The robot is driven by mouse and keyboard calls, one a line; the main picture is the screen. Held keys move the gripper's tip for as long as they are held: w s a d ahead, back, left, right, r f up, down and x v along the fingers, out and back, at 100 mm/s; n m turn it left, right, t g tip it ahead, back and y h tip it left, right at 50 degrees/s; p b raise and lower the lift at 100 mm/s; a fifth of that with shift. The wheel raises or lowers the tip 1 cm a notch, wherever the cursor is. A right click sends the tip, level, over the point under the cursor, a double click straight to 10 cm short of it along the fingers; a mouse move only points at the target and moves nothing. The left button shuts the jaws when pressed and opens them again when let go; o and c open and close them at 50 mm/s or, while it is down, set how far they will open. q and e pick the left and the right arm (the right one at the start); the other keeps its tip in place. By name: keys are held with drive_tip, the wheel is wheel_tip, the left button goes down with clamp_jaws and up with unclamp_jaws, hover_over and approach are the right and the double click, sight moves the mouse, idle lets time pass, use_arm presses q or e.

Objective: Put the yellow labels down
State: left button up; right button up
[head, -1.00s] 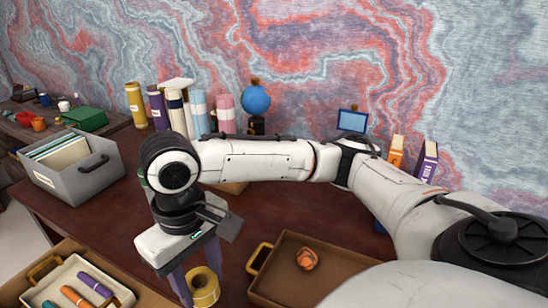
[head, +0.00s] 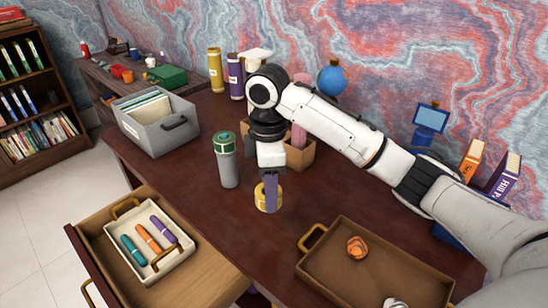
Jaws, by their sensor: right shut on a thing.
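The yellow labels (head: 262,201), a roll, are at the fingertips of my right gripper (head: 271,188), over the middle of the dark red desk (head: 225,205). The gripper points down and is shut on the roll, with its purple fingers covering part of it. I cannot tell whether the roll touches the desk top. My left gripper is not in view.
A grey-green bottle (head: 227,162) stands just left of the roll. A brown tray (head: 330,265) with an orange crumpled thing (head: 357,247) lies to the right. An open drawer (head: 205,275) holds a white tray (head: 128,262) of markers. A grey file box (head: 155,138) stands back left.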

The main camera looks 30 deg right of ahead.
drive_tip(key=shift+w+d+f+n, duration=0.1)
drive_tip(key=shift+w+d+n, duration=0.15)
drive_tip(key=shift+n, duration=0.35)
drive_tip(key=shift+w+d+f+n, duration=0.1)
drive_tip(key=shift+w+d+n, duration=0.15)
drive_tip(key=shift+n, duration=0.35)
drive_tip(key=shift+w+d+f+n+p, duration=0.2)
drive_tip(key=shift+f+n+p, duration=0.15)
drive_tip(key=shift+n, duration=0.25)
wheel_tip(320, 180, down, 10)
drive_tip(key=shift+r, duration=0.1)
drive_tip(key=o, duration=1)
drive_tip(key=shift+f, duration=0.2)
drive_tip(key=shift+o, duration=0.2)
drive_tip(key=shift+r, duration=0.1)
wheel_tip(320, 180, up, 12)
drive_tip(key=shift+r, duration=0.1)
